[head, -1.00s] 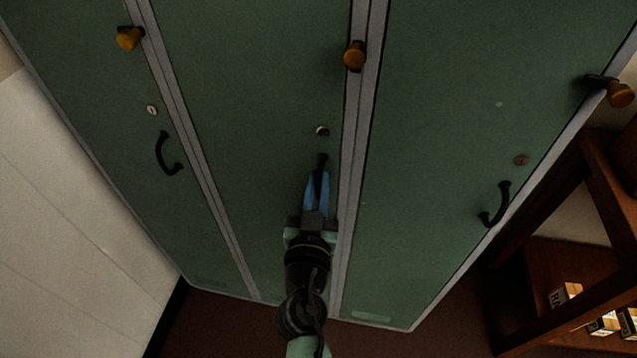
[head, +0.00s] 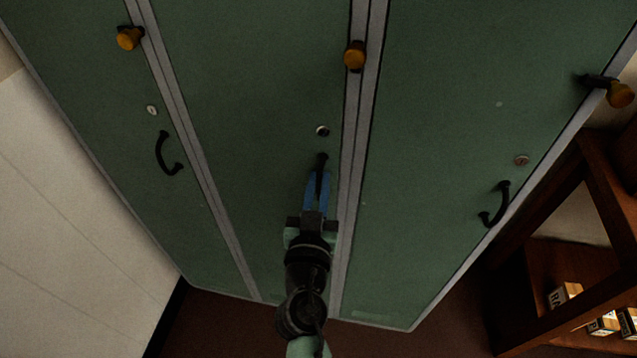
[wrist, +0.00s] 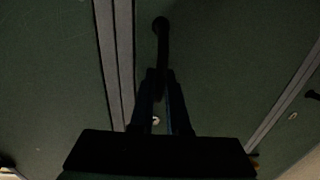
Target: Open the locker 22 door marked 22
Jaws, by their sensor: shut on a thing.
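Three green locker doors stand side by side in the head view. My gripper (head: 317,190) is at the middle door (head: 260,110), with its blue fingers on either side of that door's black handle (head: 322,161). The fingers are shut on the handle, and its top end sticks out beyond them. In the wrist view the handle (wrist: 161,50) runs down between the fingers (wrist: 161,90). The middle door lies flush in its frame. A round lock (head: 322,131) sits above the handle. I cannot read any number 22 on the doors.
The left door has its own handle (head: 166,154), and the right door has another (head: 496,204). Orange knobs (head: 355,56) stick out near the door edges. A wooden shelf (head: 560,270) with small boxes stands at the right. A pale wall (head: 70,220) is at the left.

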